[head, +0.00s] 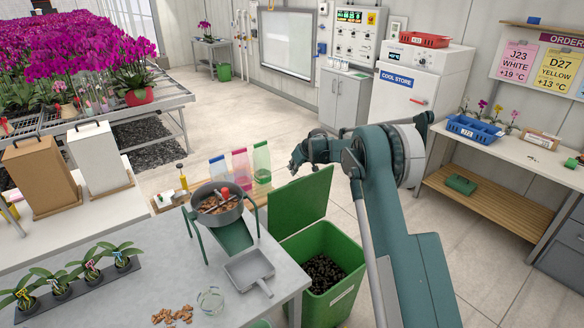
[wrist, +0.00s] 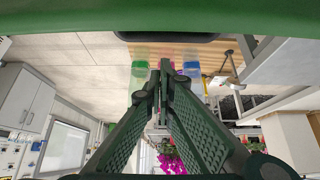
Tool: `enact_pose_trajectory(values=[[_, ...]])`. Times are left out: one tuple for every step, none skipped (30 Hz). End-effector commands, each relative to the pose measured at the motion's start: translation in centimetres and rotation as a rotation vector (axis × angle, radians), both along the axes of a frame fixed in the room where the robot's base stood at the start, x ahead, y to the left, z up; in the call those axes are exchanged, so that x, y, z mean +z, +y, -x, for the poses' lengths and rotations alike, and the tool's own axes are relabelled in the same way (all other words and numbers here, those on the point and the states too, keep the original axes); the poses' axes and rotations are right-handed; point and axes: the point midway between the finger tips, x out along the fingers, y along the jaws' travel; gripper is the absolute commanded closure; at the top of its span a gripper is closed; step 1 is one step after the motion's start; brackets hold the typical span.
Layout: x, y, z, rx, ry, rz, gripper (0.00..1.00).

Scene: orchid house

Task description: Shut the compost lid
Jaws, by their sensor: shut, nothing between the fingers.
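The compost bin (head: 346,288) is a green box with dark compost (head: 322,272) inside, standing on the floor beside the grey table. Its green lid (head: 300,212) stands raised, nearly upright, along the bin's far left side, so the bin is open. My gripper (head: 293,170) is just above and behind the lid's upper edge, empty. In the wrist view my gripper's fingertips (wrist: 164,68) are together, and the green lid (wrist: 270,18) fills the top edge with a dark strip under it. I cannot tell whether the fingers touch the lid.
A grey table (head: 190,275) left of the bin holds a sieve pan (head: 217,208) on a stand, a dustpan (head: 249,268) and a glass. Coloured clear bags (head: 262,163) stand behind the lid. A bench (head: 510,160) with a blue crate (head: 474,129) is at right. Floor beyond is clear.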

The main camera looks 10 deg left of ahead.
Motion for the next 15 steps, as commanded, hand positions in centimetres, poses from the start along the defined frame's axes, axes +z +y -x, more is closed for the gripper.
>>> enact_pose_trajectory(values=[[-0.1,-0.3,0.3,0.0,0.0,0.0,1.0],[-0.1,-0.5,0.5,0.0,0.0,0.0,1.0],[-0.2,-0.8,0.7,-0.001,0.0,0.0,1.0],[-0.3,-0.9,0.9,-0.001,0.0,0.0,1.0],[-0.4,-1.0,1.1,-0.001,0.0,0.0,1.0],[-0.4,-1.2,1.2,-0.001,0.0,0.0,1.0],[-0.5,-1.3,1.3,-0.001,0.0,0.0,1.0],[-0.5,-1.4,1.4,-0.001,0.0,0.0,1.0],[-0.6,-1.5,1.5,-0.001,0.0,0.0,1.0],[-0.6,-1.5,1.6,-0.001,0.0,0.0,1.0],[-0.6,-1.6,1.6,-0.001,0.0,0.0,1.0],[-0.6,-1.6,1.6,0.0,0.0,0.0,1.0],[-0.6,-1.6,1.7,0.0,0.0,0.0,1.0],[-0.6,-1.6,1.7,0.0,0.0,0.0,1.0],[-0.6,-1.6,1.7,0.0,0.0,0.0,1.0]])
